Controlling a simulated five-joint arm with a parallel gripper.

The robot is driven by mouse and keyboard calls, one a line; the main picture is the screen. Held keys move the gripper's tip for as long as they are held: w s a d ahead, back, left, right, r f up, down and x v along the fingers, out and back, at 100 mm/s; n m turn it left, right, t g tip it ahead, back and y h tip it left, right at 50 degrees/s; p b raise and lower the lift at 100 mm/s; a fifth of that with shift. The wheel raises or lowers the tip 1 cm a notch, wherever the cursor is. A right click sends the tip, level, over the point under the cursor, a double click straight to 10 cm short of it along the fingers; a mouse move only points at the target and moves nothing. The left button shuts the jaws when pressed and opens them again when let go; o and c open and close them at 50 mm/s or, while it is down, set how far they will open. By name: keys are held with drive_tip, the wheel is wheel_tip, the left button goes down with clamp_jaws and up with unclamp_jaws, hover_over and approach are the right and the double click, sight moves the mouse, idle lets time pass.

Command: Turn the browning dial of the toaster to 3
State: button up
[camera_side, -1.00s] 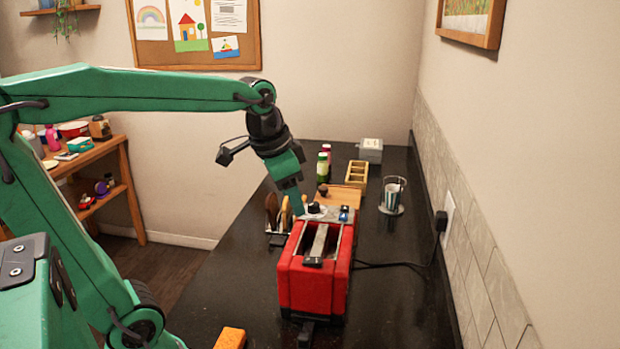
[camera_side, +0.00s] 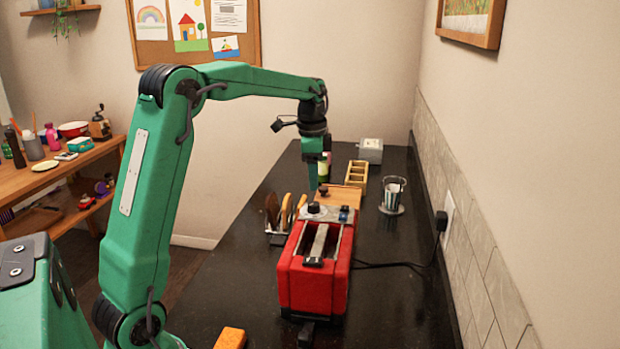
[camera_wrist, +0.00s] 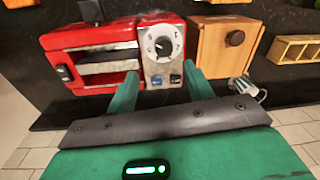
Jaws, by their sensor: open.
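The red toaster (camera_side: 315,275) stands on the dark counter, with a grey control panel at its far end. The browning dial (camera_side: 314,208) is a round white-and-black knob on that panel; in the wrist view the dial (camera_wrist: 162,43) faces me, its marks too small to read. My gripper (camera_side: 314,187) points down above the dial end of the toaster, apart from the dial as far as I can tell. In the wrist view my gripper (camera_wrist: 170,82) is open, its two green fingers on either side of the panel's lower part, with nothing between them.
A wooden box with a dark knob (camera_wrist: 222,50) stands beside the toaster's panel end. A rack (camera_side: 278,215) is left of the toaster, and a striped cup (camera_side: 393,190) right of it. Blue buttons (camera_wrist: 165,80) lie below the dial. A power cord runs to the wall.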

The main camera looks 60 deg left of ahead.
sight(313, 204)
drive_tip(key=shift+w+a+f, duration=0.2)
drive_tip(key=shift+a, duration=0.05)
drive_tip(key=shift+w+a+f, duration=0.1)
drive_tip(key=shift+f, duration=1.85)
drive_tip(key=shift+w+a+f, duration=0.1)
drive_tip(key=shift+f, duration=1.85)
drive_tip(key=shift+s, duration=0.1)
drive_tip(key=c, duration=1)
